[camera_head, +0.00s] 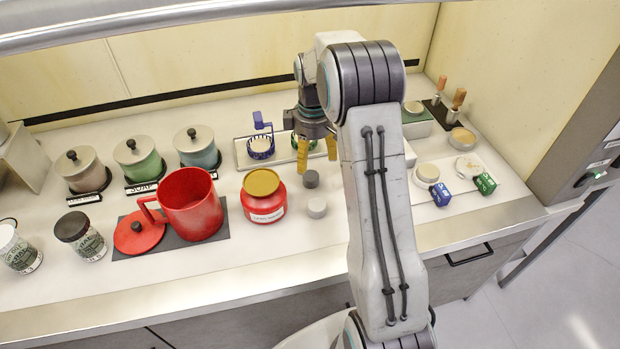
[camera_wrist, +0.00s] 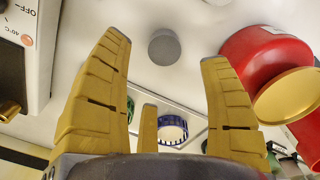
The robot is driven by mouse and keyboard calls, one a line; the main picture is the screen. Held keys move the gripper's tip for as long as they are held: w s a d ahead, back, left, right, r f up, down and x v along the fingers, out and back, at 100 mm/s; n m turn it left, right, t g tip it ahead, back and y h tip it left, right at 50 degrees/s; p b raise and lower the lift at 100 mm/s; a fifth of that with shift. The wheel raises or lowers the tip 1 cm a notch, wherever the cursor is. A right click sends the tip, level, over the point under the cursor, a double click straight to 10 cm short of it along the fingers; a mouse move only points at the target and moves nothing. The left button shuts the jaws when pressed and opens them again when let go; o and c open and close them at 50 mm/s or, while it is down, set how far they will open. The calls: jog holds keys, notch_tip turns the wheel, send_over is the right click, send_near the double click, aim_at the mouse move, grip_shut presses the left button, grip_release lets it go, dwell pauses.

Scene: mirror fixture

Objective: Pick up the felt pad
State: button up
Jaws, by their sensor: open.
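My gripper (camera_head: 317,158) is open and empty, above and behind the discs. Its spread yellow fingers also show in the wrist view (camera_wrist: 164,45), touching nothing.
A red jar with a gold lid (camera_head: 264,195) stands close left of the discs, beside a red mug (camera_head: 191,204). A tray (camera_head: 241,153) with a blue-rimmed round item (camera_head: 261,147) lies behind. A box with a dial (camera_wrist: 22,40) stands near one finger.

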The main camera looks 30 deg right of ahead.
aim_at(311, 175)
jog(key=shift+s+n, duration=0.1)
jog(key=shift+n, duration=0.8)
jog(key=shift+f, duration=0.4)
jog(key=shift+a+f+p, duration=0.15)
jog(key=shift+f+p, duration=0.25)
jog(key=shift+f, duration=1.25)
jog(key=shift+a+f+p, duration=0.1)
jog(key=shift+f+p, duration=0.3)
jog(key=shift+f, duration=1.25)
jog(key=shift+c, duration=0.5)
jog(key=c, duration=0.8)
